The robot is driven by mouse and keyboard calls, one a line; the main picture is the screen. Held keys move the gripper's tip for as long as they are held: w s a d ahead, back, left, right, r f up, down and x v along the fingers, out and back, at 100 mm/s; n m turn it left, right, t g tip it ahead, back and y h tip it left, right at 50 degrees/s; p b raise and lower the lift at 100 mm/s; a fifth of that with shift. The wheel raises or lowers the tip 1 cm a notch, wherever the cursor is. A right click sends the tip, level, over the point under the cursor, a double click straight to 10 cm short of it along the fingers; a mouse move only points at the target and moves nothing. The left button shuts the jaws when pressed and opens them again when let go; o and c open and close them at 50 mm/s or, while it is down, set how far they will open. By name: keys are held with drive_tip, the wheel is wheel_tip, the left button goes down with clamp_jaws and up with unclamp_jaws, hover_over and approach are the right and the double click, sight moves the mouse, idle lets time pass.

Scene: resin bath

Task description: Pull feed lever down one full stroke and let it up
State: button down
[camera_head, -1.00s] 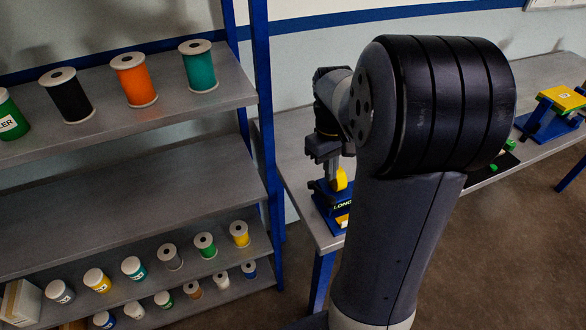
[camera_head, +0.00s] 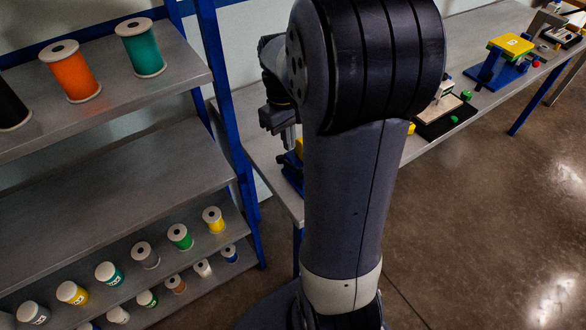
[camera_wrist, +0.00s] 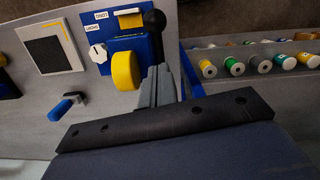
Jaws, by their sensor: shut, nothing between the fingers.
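A blue bench device (camera_wrist: 122,52) stands near the top middle of the wrist view, with labels that seem to read LONG and SHORT, a white knob (camera_wrist: 97,53) and a yellow round part (camera_wrist: 125,70). A black ball-ended lever (camera_wrist: 154,20) rises at its right side; its lower stem is hidden behind my fingers. My gripper (camera_wrist: 158,85) is shut and empty, its grey fingertips just below the lever ball in the picture. I cannot tell whether they touch the lever. In the head view my gripper (camera_head: 290,136) is over the device (camera_head: 292,174), which my arm mostly hides.
The grey bench (camera_head: 262,150) runs right with a black tray (camera_head: 447,116) and a blue-and-yellow fixture (camera_head: 497,66). A shelf rack (camera_head: 120,178) with several spools stands close at left. A blue-handled item (camera_wrist: 66,106) lies on the bench. Floor at right is clear.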

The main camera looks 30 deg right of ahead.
sight(290, 164)
drive_tip(key=shift+s+f+b, duration=0.15)
drive_tip(key=shift+f+b, duration=1.05)
drive_tip(key=shift+f, duration=0.25)
drive_tip(key=shift+s+f+b, duration=0.15)
drive_tip(key=shift+f+b, duration=1)
drive_tip(key=shift+f, duration=0.25)
wheel_tip(290, 164, down, 4)
drive_tip(key=b, duration=0.2)
drive_tip(key=shift+b, duration=0.3)
drive_tip(key=shift+w+r+p, duration=0.15)
drive_tip(key=shift+r+p, duration=0.25)
drive_tip(key=shift+p, duration=0.05)
drive_tip(key=shift+w+a+r+p, duration=0.1)
drive_tip(key=shift+w+r+p, duration=0.15)
drive_tip(key=shift+w+p, duration=0.25)
drive_tip(key=shift+w+a+r+p, duration=0.1)
drive_tip(key=shift+w+r+p, duration=0.2)
drive_tip(key=shift+w, duration=0.2)
drive_tip(key=shift+w+a+f, duration=0.1)
drive_tip(key=shift+w+f, duration=0.15)
drive_tip(key=shift+w, duration=0.1)
wheel_tip(290, 164, up, 11)
drive_tip(key=w, duration=0.1)
